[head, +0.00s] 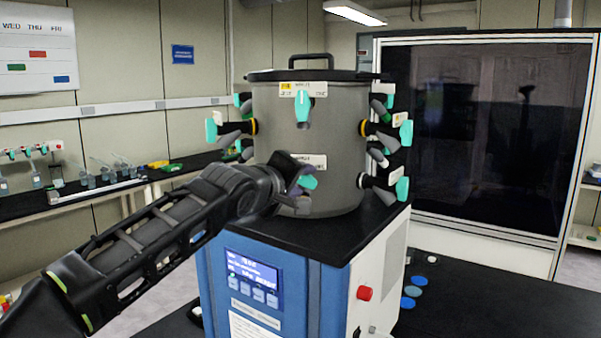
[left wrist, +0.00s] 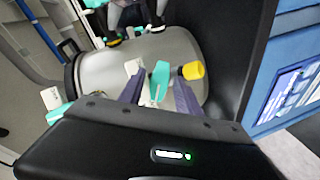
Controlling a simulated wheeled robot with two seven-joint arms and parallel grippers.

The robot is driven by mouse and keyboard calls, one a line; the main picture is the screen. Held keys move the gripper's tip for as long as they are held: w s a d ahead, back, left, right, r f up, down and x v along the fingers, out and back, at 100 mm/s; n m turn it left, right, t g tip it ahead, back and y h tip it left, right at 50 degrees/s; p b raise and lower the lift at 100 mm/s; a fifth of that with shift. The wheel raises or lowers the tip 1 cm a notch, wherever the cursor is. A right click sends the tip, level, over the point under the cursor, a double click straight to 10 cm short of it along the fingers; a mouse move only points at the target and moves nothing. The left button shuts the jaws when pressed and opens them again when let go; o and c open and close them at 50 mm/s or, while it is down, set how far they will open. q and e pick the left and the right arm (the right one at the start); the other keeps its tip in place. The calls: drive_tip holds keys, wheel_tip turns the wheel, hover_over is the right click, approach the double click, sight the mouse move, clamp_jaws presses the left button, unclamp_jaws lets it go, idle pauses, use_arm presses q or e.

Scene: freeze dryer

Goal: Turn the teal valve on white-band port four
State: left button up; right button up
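The freeze dryer's grey drum (head: 335,125) carries several ports with teal valves. My left gripper (head: 300,185) is at the lower front port, below a small white label (head: 312,161). The teal valve (head: 309,182) there shows just beyond the fingers. In the left wrist view, this teal valve (left wrist: 160,79) lies between the two purple fingers of my left gripper (left wrist: 160,92). The fingers are apart, with a narrow gap visible beside the valve. A yellow part (left wrist: 193,71) sits beside it. The port's band colour is hidden in the head view. My right gripper is not in view.
Another teal valve (head: 303,108) is above on the drum's front, and others stick out at both sides, such as one at the right (head: 405,132). The blue cabinet (head: 270,290) below has a control panel (head: 253,275) and a red knob (head: 364,293).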

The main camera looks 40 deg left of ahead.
use_arm(q)
drive_tip(key=shift+w+f, duration=0.1)
drive_tip(key=shift+w, duration=0.1)
drive_tip(key=shift+c, duration=0.2)
clamp_jaws()
idle(0.4)
